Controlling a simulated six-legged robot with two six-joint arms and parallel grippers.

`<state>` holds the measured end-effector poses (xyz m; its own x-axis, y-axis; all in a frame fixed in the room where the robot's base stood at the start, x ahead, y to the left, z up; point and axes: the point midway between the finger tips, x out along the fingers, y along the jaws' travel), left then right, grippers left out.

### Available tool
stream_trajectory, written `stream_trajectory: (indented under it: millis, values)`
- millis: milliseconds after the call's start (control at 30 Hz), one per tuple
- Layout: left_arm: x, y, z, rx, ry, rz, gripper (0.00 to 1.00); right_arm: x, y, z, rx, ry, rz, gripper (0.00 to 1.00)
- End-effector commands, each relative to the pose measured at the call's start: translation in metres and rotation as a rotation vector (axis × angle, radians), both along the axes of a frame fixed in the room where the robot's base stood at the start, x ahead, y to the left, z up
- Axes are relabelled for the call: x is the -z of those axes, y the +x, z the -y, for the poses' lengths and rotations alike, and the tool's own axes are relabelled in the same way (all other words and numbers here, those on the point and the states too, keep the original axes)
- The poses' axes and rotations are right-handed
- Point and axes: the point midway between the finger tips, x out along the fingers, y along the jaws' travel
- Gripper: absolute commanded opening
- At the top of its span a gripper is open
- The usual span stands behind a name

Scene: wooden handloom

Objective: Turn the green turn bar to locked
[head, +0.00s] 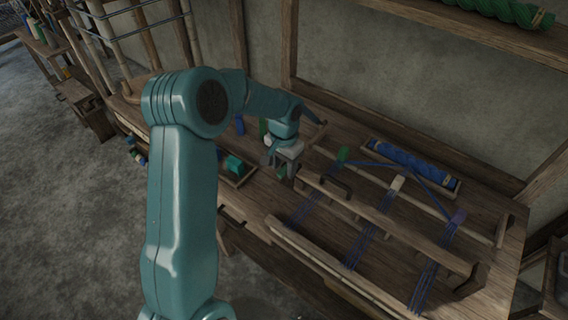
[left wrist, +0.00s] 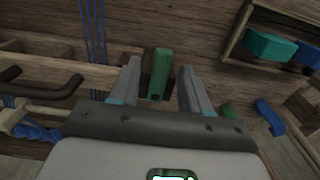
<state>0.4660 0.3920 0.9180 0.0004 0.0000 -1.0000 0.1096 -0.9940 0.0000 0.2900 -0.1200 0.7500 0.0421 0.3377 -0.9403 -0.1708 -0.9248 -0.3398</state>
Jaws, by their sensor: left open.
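The green turn bar (left wrist: 160,73) shows in the left wrist view as a short green bar against a dark wooden block. It points roughly along my fingers. My left gripper (left wrist: 158,68) is open, with one finger on each side of the bar and a visible gap to each. I cannot tell how deep the bar sits between the fingers. In the head view my left gripper (head: 284,170) points down at the left end of the loom and hides the bar. My right gripper is in neither view.
The wooden loom frame (head: 420,248) with blue threads lies to the right. A dark curved handle (left wrist: 42,85) stands close by. A tray (head: 245,180) holds a teal block (head: 234,163). Green (head: 262,127) and blue (head: 240,125) pieces stand behind the arm. A blue roll (head: 410,163) lies in another tray.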

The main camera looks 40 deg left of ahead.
Motion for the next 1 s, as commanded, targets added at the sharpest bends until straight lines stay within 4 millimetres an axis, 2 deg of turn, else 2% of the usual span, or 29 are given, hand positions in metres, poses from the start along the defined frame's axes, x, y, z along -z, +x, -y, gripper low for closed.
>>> stream_trajectory:
  millis: [200, 233, 300, 367, 733, 1000]
  values:
    - [0.001, 0.0, 0.0, -0.001, 0.0, 0.0, 0.47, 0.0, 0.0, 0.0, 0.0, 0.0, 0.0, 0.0]
    - [0.0, 0.0, 0.0, -0.001, 0.0, 0.0, 0.4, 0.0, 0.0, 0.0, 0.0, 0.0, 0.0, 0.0]
    - [0.0, 0.0, 0.0, -0.001, 0.0, 0.0, 0.17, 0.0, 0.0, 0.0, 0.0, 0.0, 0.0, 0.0]
    - [0.0, 0.0, 0.0, -0.001, 0.0, 0.0, 0.0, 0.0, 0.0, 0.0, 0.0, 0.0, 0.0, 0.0]
    - [0.001, 0.001, 0.001, -0.039, 0.0, 0.001, 0.0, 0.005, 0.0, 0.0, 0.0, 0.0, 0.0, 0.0]
    - [0.003, 0.003, 0.007, -0.204, 0.001, 0.003, 0.0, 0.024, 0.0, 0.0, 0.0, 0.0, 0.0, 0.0]
